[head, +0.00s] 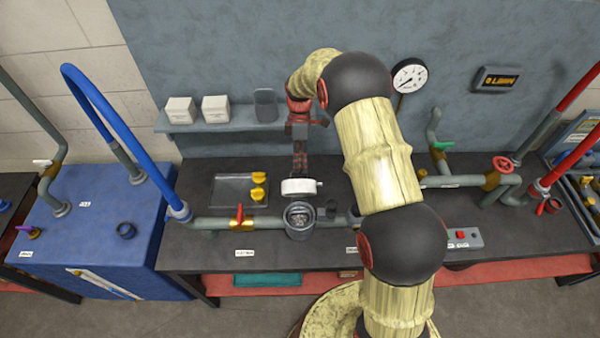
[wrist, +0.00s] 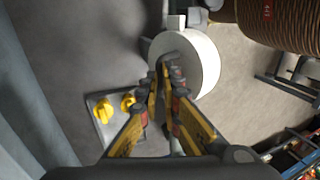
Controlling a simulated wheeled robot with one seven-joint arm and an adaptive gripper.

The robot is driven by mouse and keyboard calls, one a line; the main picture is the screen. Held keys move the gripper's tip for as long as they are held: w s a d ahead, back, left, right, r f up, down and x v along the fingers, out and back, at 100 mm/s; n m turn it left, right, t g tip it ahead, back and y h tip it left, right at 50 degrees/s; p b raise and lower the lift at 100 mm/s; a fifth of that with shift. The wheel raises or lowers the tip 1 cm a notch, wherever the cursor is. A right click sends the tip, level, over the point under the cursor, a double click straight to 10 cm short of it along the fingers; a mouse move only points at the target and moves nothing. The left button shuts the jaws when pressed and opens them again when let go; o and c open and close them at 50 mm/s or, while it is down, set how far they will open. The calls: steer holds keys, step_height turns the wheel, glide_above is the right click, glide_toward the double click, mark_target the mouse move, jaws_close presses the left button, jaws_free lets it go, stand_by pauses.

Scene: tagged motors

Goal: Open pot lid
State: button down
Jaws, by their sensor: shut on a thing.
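The pot (head: 299,220) is a small grey cup-shaped vessel set in the pipe run on the dark bench, and its dark inside shows from above. The white round lid (head: 300,187) is off the opening, just behind and above the pot. My gripper (head: 300,172) reaches down behind the lid. In the wrist view, the lid shows as a white disc (wrist: 200,58), and the fingertips (wrist: 168,70) are closed together over its near edge. The exact spot they grip is hidden.
A red-handled valve (head: 239,217) sits on the pipe left of the pot. A plate with yellow knobs (head: 258,186) lies behind it. A blue hose arch (head: 125,125) rises at left. A button box (head: 463,238) is at right. Bare bench lies left of the plate.

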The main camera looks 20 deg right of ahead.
steer(key=c, duration=2.6)
jaws_free()
steer(key=f, duration=0.1)
steer(key=w, duration=0.1)
steer(key=f, duration=0.1)
steer(key=shift+w+d+f+b, duration=0.25)
steer(key=shift+d+f+b, duration=0.05)
steer(key=shift+f+b, duration=0.05)
steer(key=o, duration=0.4)
steer(key=shift+s+r, duration=0.1)
steer(key=shift+s, duration=0.05)
steer(key=shift+c, duration=0.2)
steer(key=shift+o, duration=1.6)
steer(key=shift+r, duration=0.1)
steer(key=shift+w+r, duration=0.15)
steer(key=shift+w, duration=0.1)
steer(key=w+d+r+p, duration=0.1)
steer(key=w+d+r, duration=0.1)
steer(key=w, duration=0.6)
steer(key=shift+d+r+p, duration=0.3)
steer(key=shift+r, duration=0.45)
steer(key=shift+w+r, duration=0.1)
steer(key=shift+w, duration=0.1)
